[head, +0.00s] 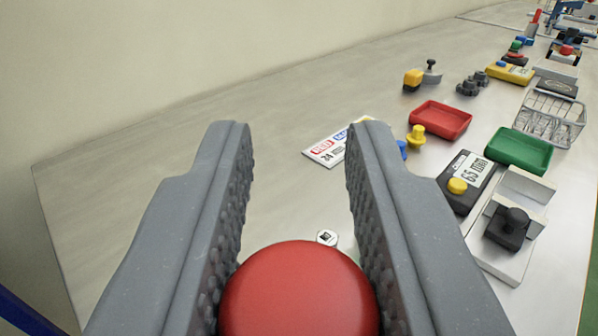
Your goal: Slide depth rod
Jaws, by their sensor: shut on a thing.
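My gripper (300,128) is in the foreground, with its two grey padded fingers on either side of a round red knob (298,296). The fingers are shut on the red knob, low between them near the bottom edge. Whatever lies beneath the knob is hidden, so I cannot tell whether it belongs to the depth rod. No rod is clearly visible. A light grey block (487,262) with a black knob (512,222) on it stands at the right, apart from my gripper.
A red tray (441,119), a green tray (519,150), a wire basket (553,118) and a black-and-yellow device (466,178) stand at the right. A white label card (325,150) and a yellow knob (416,136) lie beyond the fingers. The left table area is clear.

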